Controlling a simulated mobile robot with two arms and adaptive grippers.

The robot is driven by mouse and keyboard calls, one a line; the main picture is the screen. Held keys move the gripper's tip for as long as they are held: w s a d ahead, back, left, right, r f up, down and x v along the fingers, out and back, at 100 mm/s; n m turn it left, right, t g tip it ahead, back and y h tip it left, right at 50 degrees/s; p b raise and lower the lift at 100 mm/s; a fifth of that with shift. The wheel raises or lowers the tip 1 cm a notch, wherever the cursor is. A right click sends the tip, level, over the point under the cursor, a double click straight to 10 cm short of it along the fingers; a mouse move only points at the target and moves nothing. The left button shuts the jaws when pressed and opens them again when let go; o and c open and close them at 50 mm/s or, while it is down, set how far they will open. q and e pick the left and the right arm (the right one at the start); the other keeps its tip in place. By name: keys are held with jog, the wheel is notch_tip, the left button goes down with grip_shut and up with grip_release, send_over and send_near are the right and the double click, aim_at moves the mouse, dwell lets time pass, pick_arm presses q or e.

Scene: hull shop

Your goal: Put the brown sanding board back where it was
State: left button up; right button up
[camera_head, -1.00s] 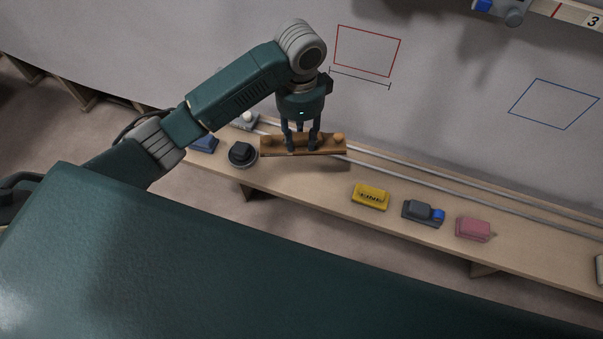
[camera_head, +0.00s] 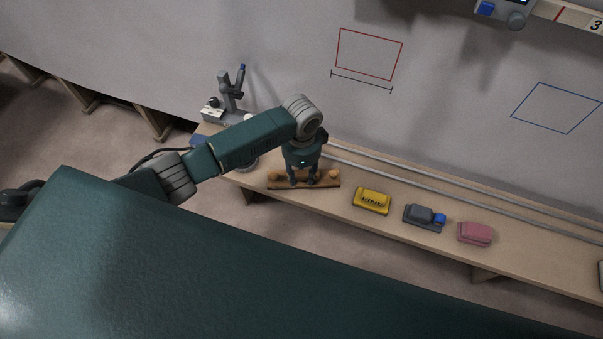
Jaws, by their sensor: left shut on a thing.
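The brown sanding board (camera_head: 326,181) is a long narrow piece with a round knob near each end. It is at or just above the front part of the wooden shelf (camera_head: 290,199), left of the yellow block; I cannot tell whether it touches the shelf. My left gripper (camera_head: 304,184) points down and is shut on the middle of the board, between the knobs. My right gripper is not in view.
On the shelf to the right stand a yellow block (camera_head: 371,201), a grey tool with a blue end (camera_head: 424,216) and a pink block (camera_head: 475,233). Two rails (camera_head: 400,176) run along the back by the grey wall. A grey stand (camera_head: 230,95) is at the left end.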

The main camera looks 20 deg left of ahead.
aim_at(301, 175)
pick_arm(q)
jog(key=o, duration=1.1)
jog(key=shift+r, duration=0.1)
notch_tip(301, 175, up, 12)
jog(key=shift+f, duration=0.1)
